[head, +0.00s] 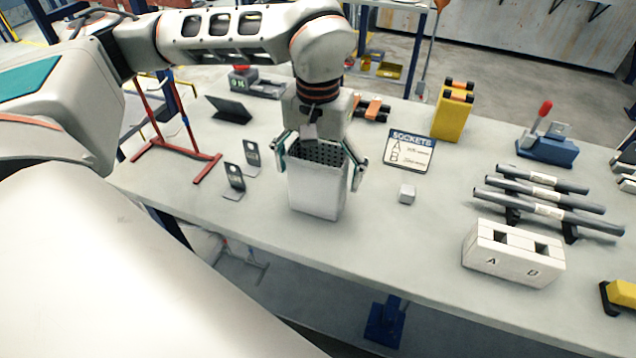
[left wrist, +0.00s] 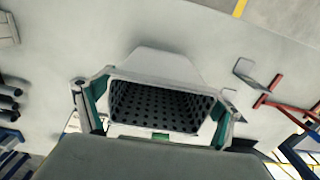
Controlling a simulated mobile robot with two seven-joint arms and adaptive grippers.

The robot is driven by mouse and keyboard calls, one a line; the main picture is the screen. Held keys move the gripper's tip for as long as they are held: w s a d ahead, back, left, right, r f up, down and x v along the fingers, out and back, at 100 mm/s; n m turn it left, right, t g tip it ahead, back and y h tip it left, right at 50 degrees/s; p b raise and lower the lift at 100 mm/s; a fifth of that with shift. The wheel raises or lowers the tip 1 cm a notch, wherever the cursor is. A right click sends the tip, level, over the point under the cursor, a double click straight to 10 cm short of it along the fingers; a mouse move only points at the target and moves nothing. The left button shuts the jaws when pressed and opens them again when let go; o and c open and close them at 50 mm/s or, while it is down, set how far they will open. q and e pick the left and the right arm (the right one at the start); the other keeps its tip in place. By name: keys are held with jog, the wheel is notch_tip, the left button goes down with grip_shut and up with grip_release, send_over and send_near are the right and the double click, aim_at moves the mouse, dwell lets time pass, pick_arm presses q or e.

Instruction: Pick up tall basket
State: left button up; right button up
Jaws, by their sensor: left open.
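The tall basket (head: 317,195) is a white, upright box with a dark perforated inside, standing on the table. My left gripper (head: 318,172) is above it, pointing down, with its fingers open on either side of the basket's upper part. In the left wrist view the basket (left wrist: 165,65) shows between the two spread fingers of the left gripper (left wrist: 158,108), and its perforated inside faces the camera. I cannot tell whether the fingers touch its walls. My right gripper is not in view.
Two small dark-faced stands (head: 235,178) and a red frame (head: 170,150) are left of the basket. A SOCKETS sign (head: 409,150), a small grey cube (head: 407,194), grey tubes (head: 540,195) and a white A/B block (head: 513,254) are to the right.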

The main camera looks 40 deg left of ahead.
pick_arm(q)
jog(key=c, duration=1.3)
jog(key=shift+r, duration=0.1)
